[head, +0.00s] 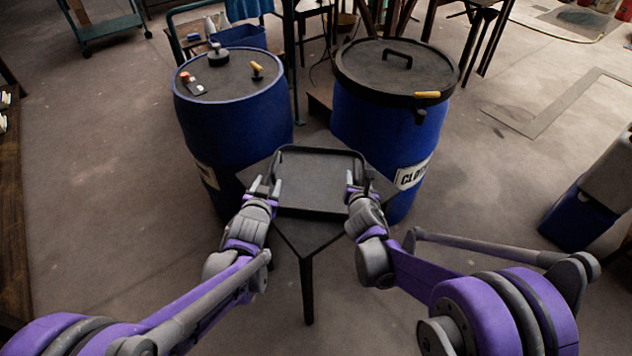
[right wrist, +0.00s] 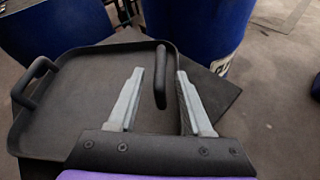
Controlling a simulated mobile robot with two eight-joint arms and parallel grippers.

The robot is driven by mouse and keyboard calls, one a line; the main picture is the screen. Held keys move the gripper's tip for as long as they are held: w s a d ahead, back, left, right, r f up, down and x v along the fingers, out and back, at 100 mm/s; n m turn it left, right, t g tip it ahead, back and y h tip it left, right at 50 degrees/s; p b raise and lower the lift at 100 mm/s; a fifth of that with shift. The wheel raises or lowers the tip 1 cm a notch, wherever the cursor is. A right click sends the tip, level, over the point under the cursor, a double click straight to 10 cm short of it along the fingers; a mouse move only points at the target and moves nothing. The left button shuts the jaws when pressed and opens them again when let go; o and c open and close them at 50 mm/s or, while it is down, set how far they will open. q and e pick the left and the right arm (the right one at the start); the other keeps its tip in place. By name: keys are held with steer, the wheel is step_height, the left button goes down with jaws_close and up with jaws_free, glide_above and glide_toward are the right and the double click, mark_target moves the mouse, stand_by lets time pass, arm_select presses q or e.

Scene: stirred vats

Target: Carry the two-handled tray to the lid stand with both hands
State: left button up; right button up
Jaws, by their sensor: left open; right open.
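The dark two-handled tray (head: 318,180) lies on a small dark table (head: 308,235) in front of two blue vats. It fills much of the right wrist view (right wrist: 95,95). My left gripper (head: 265,187) is open at the tray's left handle. My right gripper (head: 358,184) is open at the tray's right side. In the right wrist view, my right gripper's fingers (right wrist: 160,88) are spread on either side of the tray's near handle (right wrist: 160,78), with gaps visible. Whether the left fingers straddle their handle is hard to tell. I cannot identify the lid stand for certain.
The left blue vat (head: 235,125) carries small items on its top. The right blue vat (head: 350,120) has a dark handled lid (head: 400,68) with a yellow-handled clamp (head: 427,95). A blue bin (head: 578,218) stands at right. The floor left of the table is clear.

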steer(key=v, duration=0.4)
steer(key=shift+s, duration=0.1)
stand_by(0.3)
